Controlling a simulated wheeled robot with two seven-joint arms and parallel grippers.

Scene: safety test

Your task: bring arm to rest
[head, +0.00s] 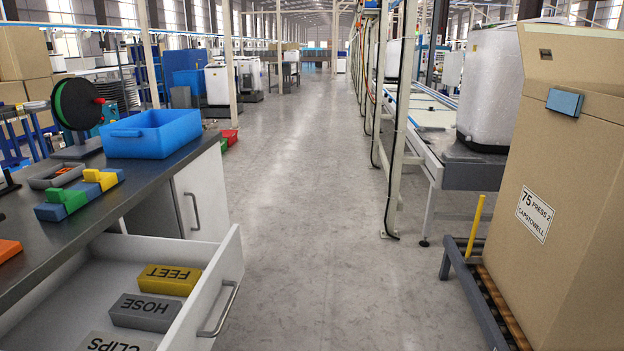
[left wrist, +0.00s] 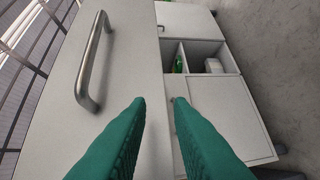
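Neither gripper shows in the head view. In the left wrist view, my left gripper (left wrist: 159,104) shows as two green ribbed fingers, spread apart with nothing between them. Beyond the fingers is a white panel with a metal bar handle (left wrist: 93,62); the handle lies left of the fingers and apart from them. My right gripper and arm are hidden from both views.
A drawer (head: 222,290) stands open at lower left, holding labelled blocks (head: 145,312). The worktop carries a blue bin (head: 152,133) and a reel (head: 77,104). A tall carton (head: 570,200) stands at right. The middle aisle floor (head: 300,200) is clear.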

